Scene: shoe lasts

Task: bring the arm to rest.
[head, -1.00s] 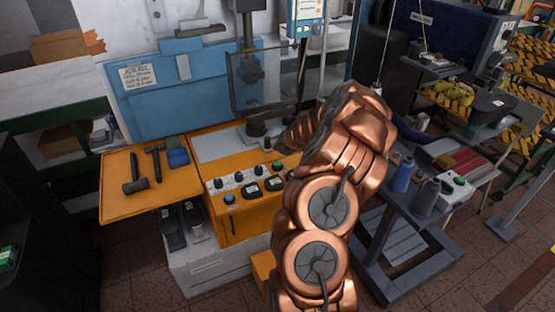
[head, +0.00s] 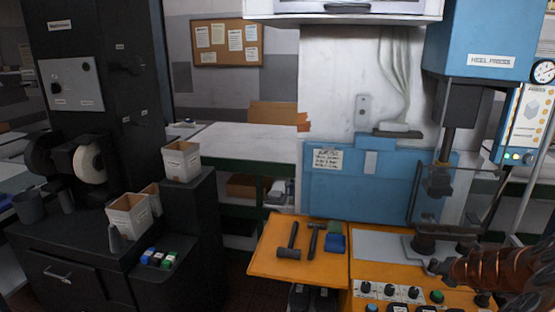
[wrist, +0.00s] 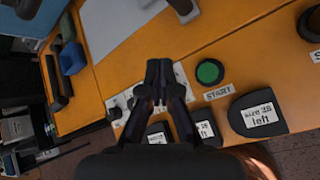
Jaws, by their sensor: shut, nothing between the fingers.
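My copper arm (head: 500,272) reaches in from the right edge in the head view. My gripper (wrist: 160,72) is shut and empty in the wrist view. It is over the orange worktop (wrist: 225,55) of the heel press, left of the green START button (wrist: 209,71). In the head view the dark gripper end (head: 438,267) is just below the press's lower pad, near the control knobs. I cannot tell whether it touches anything.
The blue heel press (head: 485,35) stands at the right. Two hammers (head: 290,240) (head: 314,238) lie on the orange side shelf (head: 265,262). Dark pads labelled left (wrist: 258,112) lie beside START. A black machine with white bins (head: 128,214) (head: 181,160) stands left.

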